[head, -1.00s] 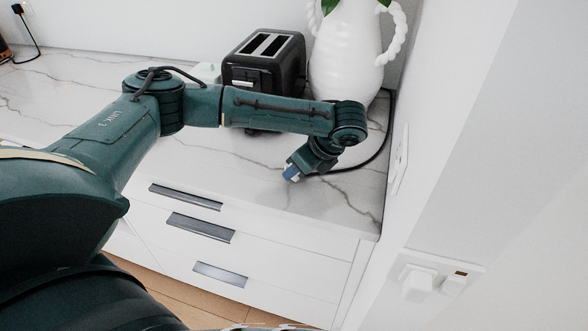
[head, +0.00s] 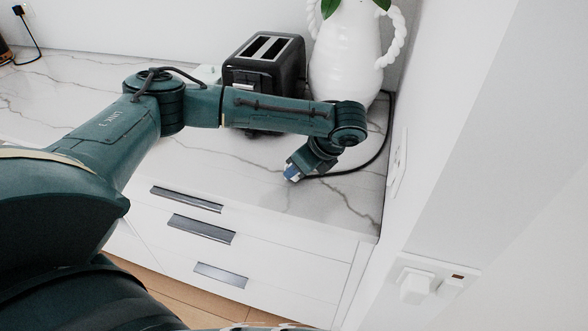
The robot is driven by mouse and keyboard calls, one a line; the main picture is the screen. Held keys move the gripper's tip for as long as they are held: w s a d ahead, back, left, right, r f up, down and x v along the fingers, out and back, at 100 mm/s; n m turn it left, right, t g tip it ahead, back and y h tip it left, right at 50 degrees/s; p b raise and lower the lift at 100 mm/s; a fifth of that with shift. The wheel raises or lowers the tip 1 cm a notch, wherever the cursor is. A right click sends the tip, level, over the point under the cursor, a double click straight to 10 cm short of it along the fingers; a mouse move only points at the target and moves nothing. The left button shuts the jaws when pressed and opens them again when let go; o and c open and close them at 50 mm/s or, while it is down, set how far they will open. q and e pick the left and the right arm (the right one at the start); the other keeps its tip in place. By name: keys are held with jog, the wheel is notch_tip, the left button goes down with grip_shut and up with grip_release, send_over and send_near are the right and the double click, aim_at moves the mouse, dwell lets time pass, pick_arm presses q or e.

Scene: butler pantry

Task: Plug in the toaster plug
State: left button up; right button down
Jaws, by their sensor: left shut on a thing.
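The black two-slot toaster (head: 264,62) stands on the marble counter, partly hidden behind my left arm. Its black cord (head: 384,140) runs along the counter beside the right wall and curves back to my left gripper (head: 292,172). That gripper is low over the counter near its front edge, shut at the cord's end. The plug itself is mostly hidden by the gripper. A white wall socket plate (head: 398,158) is on the right wall just above the counter, seen at a steep angle. My right gripper is not in view.
A white vase (head: 347,55) with twisted handles stands right of the toaster. Another wall plate with a white plug-like block (head: 416,286) is lower on the right wall. Drawers (head: 205,228) lie below the counter. The marble top (head: 235,160) before the toaster is clear.

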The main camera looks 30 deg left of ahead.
pick_arm(q)
jog(key=shift+r+p, duration=1.35)
jog(key=shift+r, duration=0.05)
jog(key=shift+r+p, duration=0.5)
jog(key=shift+r, duration=0.75)
